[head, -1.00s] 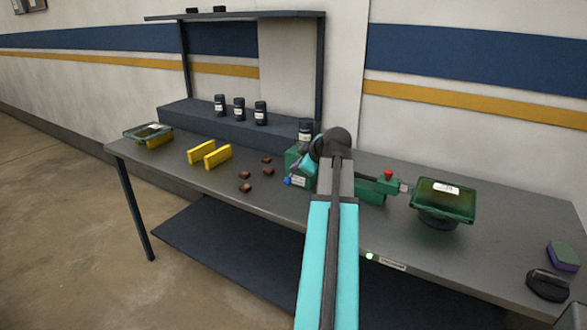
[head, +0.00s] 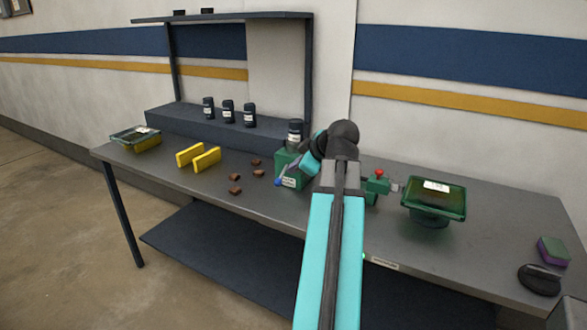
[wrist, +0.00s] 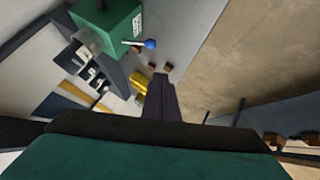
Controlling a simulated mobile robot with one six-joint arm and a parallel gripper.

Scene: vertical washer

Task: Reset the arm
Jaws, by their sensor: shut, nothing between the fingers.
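My gripper (wrist: 160,98) shows in the wrist view as a dark narrow pair of fingers, shut with nothing between them. In the head view it is hidden behind my arm or too small to make out. My arm, teal with dark joints, reaches over the bench (head: 480,235) in front of the green machine (head: 287,165). This machine has a blue-tipped lever (head: 279,183) and a red knob (head: 379,174). In the wrist view the machine (wrist: 110,25) and its blue lever tip (wrist: 150,43) are beyond the fingers, apart from them.
Two yellow blocks (head: 207,159) and several small brown pieces (head: 235,190) lie on the left half. Dark jars (head: 228,111) stand on the riser. A green tray (head: 433,198) on a round base, a purple-green block (head: 553,250) and a dark round item (head: 539,280) are at the right.

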